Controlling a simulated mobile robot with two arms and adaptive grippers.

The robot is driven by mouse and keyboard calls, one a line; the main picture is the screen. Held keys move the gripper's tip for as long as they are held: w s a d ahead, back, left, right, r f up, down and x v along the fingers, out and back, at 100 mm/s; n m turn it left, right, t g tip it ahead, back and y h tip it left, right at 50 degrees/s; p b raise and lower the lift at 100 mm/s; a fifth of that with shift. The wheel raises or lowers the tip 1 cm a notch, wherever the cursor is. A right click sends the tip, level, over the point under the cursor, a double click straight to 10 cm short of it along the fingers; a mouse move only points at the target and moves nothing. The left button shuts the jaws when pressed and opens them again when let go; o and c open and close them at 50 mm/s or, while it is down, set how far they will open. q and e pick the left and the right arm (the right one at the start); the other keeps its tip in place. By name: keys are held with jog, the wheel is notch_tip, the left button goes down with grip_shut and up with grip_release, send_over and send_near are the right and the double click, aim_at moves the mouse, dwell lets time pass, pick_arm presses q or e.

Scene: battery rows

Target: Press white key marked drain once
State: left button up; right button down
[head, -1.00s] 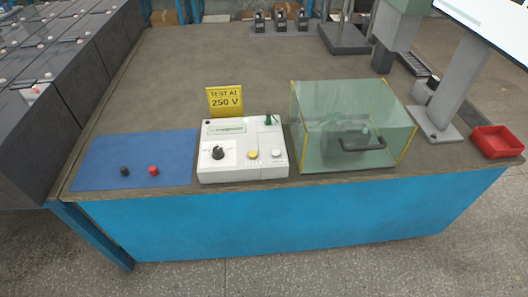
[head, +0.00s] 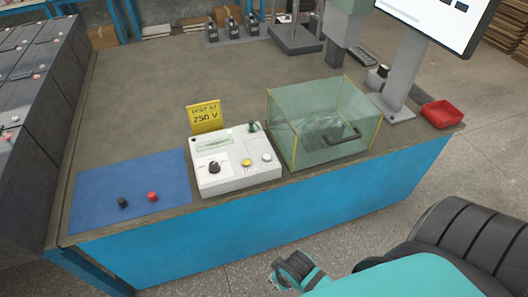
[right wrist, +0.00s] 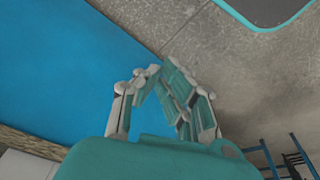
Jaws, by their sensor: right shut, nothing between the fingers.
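The white key (head: 267,157) is a small round button at the right front of the white tester box (head: 230,178), beside a yellow key (head: 246,162). Its marking is too small to read. The box also has a dark knob and a small display, and stands near the bench's front edge. My right gripper (right wrist: 150,72) is shut and empty in the right wrist view, in front of the blue bench side. In the head view my right arm (head: 390,278) shows at the bottom right, below and apart from the box. My left gripper is not in view.
A clear box with a handle (head: 335,105) stands right of the tester. A yellow sign (head: 205,118) stands behind it. A blue mat (head: 110,190) with black and red knobs lies left. A red tray (head: 441,113) is at the right corner.

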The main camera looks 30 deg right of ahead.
notch_tip(320, 180, up, 9)
jog(key=w+p, duration=0.1)
jog(key=w, duration=0.2)
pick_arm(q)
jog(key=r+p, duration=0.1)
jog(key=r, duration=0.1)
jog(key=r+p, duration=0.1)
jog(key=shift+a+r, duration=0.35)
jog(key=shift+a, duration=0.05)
pick_arm(e)
notch_tip(320, 180, up, 16)
jog(key=n+t, duration=0.6)
send_over(265, 157)
jog(key=shift+s+h, duration=0.1)
jog(key=shift+h, duration=0.2)
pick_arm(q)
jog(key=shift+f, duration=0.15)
pick_arm(e)
jog(key=shift+f, duration=0.2)
notch_tip(265, 157, down, 6)
jog(key=b, duration=0.7)
jog(key=shift+f+b, duration=0.15)
jog(key=shift+b, duration=0.15)
jog(key=shift+f+b, duration=0.45)
jog(key=shift+f, duration=0.65)
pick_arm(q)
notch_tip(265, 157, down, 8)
